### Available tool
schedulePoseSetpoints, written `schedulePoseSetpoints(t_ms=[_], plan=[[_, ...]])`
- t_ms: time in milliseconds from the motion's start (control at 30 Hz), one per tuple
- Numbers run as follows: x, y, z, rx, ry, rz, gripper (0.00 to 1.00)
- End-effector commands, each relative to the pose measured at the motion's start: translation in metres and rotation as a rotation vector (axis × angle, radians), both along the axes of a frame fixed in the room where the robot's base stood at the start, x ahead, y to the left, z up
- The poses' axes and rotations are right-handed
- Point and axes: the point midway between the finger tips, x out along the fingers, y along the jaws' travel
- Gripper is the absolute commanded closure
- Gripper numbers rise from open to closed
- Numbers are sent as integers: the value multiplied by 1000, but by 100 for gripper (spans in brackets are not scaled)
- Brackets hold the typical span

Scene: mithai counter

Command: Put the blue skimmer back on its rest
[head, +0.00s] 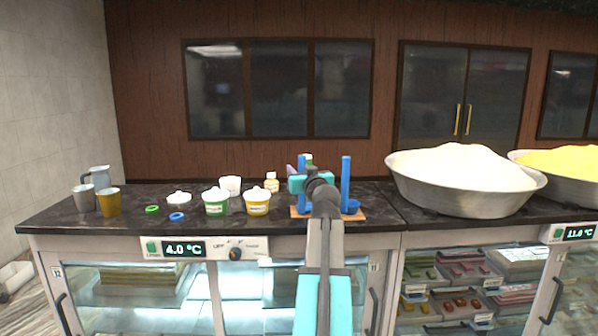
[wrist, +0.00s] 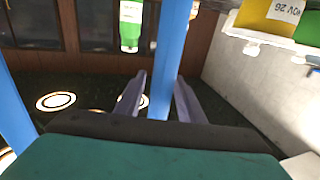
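A wooden base (head: 299,212) stands on the counter with two upright blue bars, a left one (head: 302,162) and a right one (head: 345,180). A small round blue piece (head: 353,206) shows low beside the right bar. I cannot tell which blue part is the skimmer and which is its rest. My gripper (head: 291,170) is at the left bar. In the wrist view, its two grey-purple fingers (wrist: 160,90) are apart, with that bar (wrist: 168,60) between them and gaps visible. The other bar (wrist: 12,110) is at the left edge. My arm hides part of the base.
Left of the base stand a yellow-labelled tub (head: 257,206), a green-labelled tub (head: 216,207), a small bottle (head: 271,183), loose lids, cups and a jug (head: 99,176). A green bottle (wrist: 130,25) is close behind. A large bowl (head: 412,184) of white powder is at right.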

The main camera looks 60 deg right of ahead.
Motion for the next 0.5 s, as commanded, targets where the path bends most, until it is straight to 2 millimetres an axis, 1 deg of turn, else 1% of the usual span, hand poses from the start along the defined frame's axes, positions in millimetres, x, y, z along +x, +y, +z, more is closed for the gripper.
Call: schedulePoseSetpoints(t_ms=[233, 500], plan=[[-1, 0, 3, 0, 0, 0, 65], [-21, 18, -1, -1, 0, -2, 65]])
